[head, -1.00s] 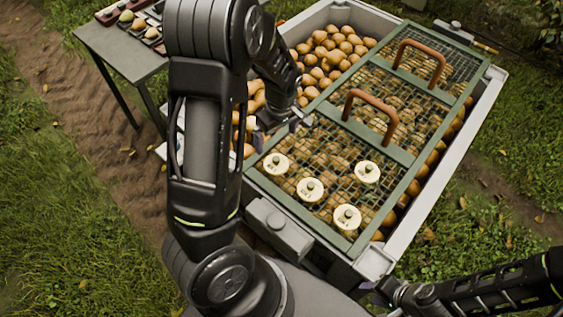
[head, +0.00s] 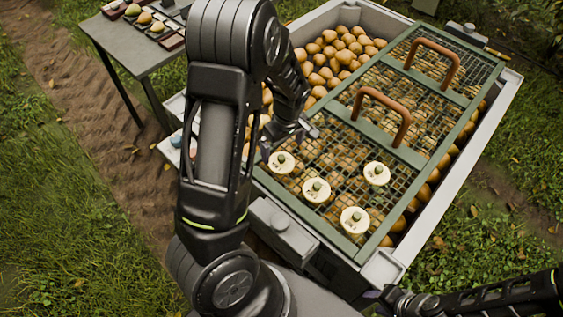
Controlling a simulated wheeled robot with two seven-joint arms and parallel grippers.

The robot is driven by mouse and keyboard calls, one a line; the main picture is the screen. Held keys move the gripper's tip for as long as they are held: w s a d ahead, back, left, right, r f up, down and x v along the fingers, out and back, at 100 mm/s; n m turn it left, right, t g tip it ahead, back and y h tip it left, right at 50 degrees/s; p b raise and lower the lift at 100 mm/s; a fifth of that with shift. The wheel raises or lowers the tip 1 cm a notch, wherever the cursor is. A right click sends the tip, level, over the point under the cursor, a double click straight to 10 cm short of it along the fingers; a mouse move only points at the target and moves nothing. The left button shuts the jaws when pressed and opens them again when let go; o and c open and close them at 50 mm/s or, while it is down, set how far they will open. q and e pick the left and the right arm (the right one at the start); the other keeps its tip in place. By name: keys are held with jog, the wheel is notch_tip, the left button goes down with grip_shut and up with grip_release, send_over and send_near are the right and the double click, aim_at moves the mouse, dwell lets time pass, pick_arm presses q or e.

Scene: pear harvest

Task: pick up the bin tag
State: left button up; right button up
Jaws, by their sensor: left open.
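My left gripper (head: 304,133) is open and empty, just above and behind the left disc, near the lid's left edge. My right gripper (head: 374,296) is small and dark at the bin's near corner; its jaws are unclear.
The lid partly covers a grey bin (head: 462,175) of pears, with two brown handles (head: 384,108) standing up from it. A grey side table (head: 130,45) with trays stands at the upper left. My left arm hides the bin's left side. Grass surrounds it.

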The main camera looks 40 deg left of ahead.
aim_at(282, 156)
pick_arm(q)
jog(key=shift+f, duration=0.3)
jog(key=shift+a+f, duration=0.15)
jog(key=shift+f, duration=1.2)
jog(key=shift+a+f, duration=0.1)
jog(key=shift+f, duration=1.2)
jog(key=c, duration=1.4)
jog(key=shift+c, duration=0.2)
jog(key=shift+r, duration=0.15)
